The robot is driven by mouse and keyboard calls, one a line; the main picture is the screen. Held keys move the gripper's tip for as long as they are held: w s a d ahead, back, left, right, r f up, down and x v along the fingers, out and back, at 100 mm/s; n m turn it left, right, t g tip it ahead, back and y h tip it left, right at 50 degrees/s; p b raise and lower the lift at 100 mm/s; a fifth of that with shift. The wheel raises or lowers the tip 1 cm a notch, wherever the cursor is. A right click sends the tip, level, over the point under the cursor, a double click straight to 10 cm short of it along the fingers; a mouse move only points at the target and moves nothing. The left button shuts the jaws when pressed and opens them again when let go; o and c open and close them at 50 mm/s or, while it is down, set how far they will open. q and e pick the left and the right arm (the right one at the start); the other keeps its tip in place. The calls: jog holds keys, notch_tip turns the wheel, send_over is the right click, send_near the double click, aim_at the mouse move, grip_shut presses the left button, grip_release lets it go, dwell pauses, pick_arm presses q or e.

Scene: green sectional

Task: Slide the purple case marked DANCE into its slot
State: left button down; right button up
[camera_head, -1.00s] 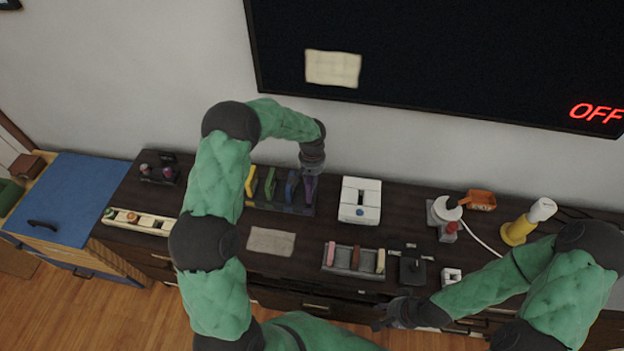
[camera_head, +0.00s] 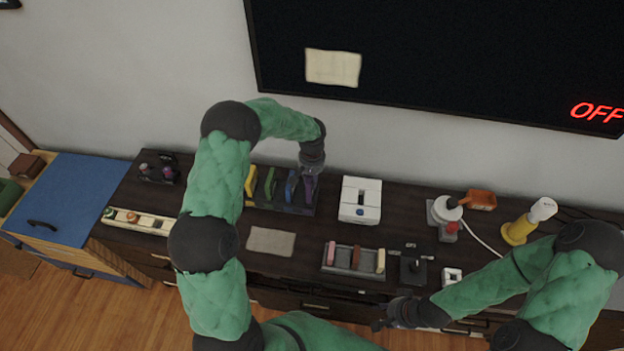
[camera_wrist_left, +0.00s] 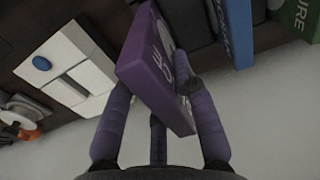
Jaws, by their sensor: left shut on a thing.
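My left gripper (camera_head: 311,170) is over the right end of a dark slotted rack (camera_head: 265,206). It is shut on the purple case (camera_head: 308,187). In the left wrist view the purple case (camera_wrist_left: 152,60) stands tilted between the two fingers (camera_wrist_left: 160,100), with only part of its white lettering readable. A blue case (camera_wrist_left: 234,30) and a green case (camera_wrist_left: 293,18) stand beside it there. In the head view the yellow (camera_head: 251,182), green (camera_head: 270,185) and blue (camera_head: 291,187) cases stand in the rack. Whether the purple case's lower end is in a slot is hidden. My right gripper (camera_head: 384,322) is low near the cabinet's front edge, its fingers unclear.
A white box with a blue button (camera_head: 360,194) stands just right of the rack. A beige mat (camera_head: 271,241) lies in front. A tray of small blocks (camera_head: 343,270) and a black stand (camera_head: 412,270) are further right. The TV (camera_head: 430,60) hangs behind.

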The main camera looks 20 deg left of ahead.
pick_arm(q)
jog(key=shift+b, duration=0.3)
dwell(0.6)
jog(key=shift+f+b, duration=2)
jog(key=shift+f, duration=0.8)
jog(key=c, duration=0.9)
grip_release()
jog(key=shift+c, duration=0.2)
jog(key=shift+r, duration=0.1)
notch_tip(320, 180, up, 12)
jog(key=shift+f, duration=0.1)
